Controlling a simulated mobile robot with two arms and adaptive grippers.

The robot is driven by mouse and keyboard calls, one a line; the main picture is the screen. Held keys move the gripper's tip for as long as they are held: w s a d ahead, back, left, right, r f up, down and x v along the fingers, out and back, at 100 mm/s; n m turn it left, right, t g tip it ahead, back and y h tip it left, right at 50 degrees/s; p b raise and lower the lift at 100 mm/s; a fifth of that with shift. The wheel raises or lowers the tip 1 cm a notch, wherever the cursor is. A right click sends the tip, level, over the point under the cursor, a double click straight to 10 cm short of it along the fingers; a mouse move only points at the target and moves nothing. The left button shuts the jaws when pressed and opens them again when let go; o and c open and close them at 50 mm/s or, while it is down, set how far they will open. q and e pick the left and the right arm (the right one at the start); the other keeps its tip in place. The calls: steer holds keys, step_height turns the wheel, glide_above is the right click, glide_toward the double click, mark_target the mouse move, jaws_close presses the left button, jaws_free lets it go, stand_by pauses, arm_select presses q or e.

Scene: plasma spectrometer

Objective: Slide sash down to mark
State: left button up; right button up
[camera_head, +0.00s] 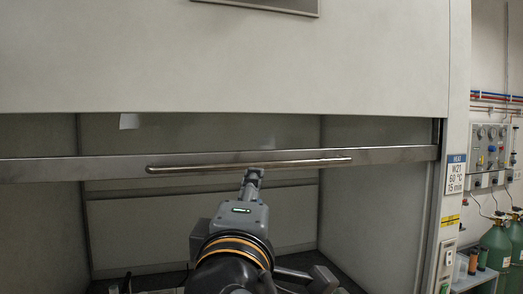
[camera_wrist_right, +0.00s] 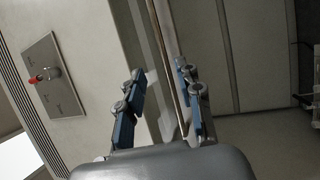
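The sash shows as a grey metal bottom bar (camera_head: 75,169) across the fume hood opening, with a long thin handle rail (camera_head: 310,162) on its front. A small yellow label (camera_head: 450,220) is on the right post, lower than the bar; its print is too small to read. My right gripper (camera_head: 252,173) is at the middle of the rail, its fingers mostly hidden in the head view. In the right wrist view my right gripper (camera_wrist_right: 160,74) is open, with the rail (camera_wrist_right: 164,55) running between its two fingers. Contact cannot be told. My left gripper is not in view.
A white label (camera_head: 456,173) reading 60 °C, 15 min is on the right post. A gas panel (camera_head: 490,150) and green cylinders (camera_head: 495,248) stand to the right of the hood. In the wrist view a metal plate with a red-tipped knob (camera_wrist_right: 50,75) is on the left.

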mark_target(264, 167)
steer(key=p+x, duration=0.2)
steer(key=x, duration=0.4)
steer(key=p+x, duration=0.3)
steer(key=x, duration=0.3)
steer(key=shift+w+d+f, duration=0.1)
steer(key=shift+d, duration=0.15)
steer(key=shift+w, duration=0.55)
jaws_close()
